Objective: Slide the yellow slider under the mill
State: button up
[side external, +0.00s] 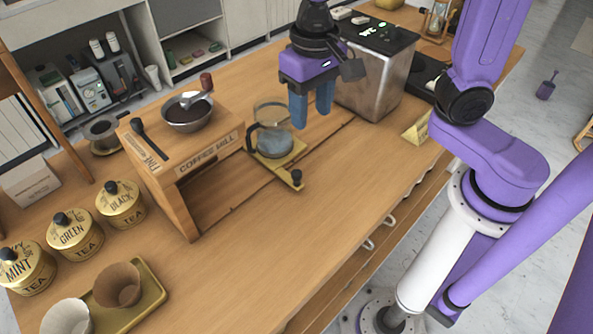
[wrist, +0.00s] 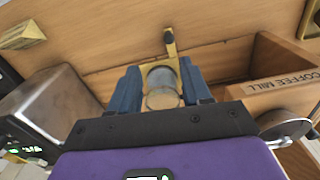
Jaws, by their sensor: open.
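The yellow slider (side external: 290,172) lies flat on the table just right of the wooden coffee mill (side external: 205,160), with a black knob on its front end. A glass jug (side external: 272,138) with blue-grey contents stands on it and hides part of it. The mill has an open space beneath its top. My gripper (side external: 311,115) is open, pointing down beside and behind the jug in the side view. In the wrist view the jug (wrist: 161,88) appears between the fingers (wrist: 160,92), apart from them, and the slider's handle (wrist: 170,42) shows beyond it.
A metal machine (side external: 372,85) stands right of my gripper. A metal bowl (side external: 187,112) sits on the mill. Tea tins (side external: 121,207) and a tray (side external: 148,302) with cups are at the left. A small yellow sign (side external: 416,131) stands at right. The front table is clear.

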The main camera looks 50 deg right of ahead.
aim_at(296, 172)
jog(key=f, duration=0.5)
jog(key=w+a+f+m, duration=0.1)
jog(key=f, duration=0.5)
jog(key=f+m, duration=0.1)
jog(key=f, duration=0.5)
jog(key=shift+w+a, duration=0.3)
jog(key=shift+w, duration=0.1)
jog(key=shift+a, duration=0.1)
grip_shut()
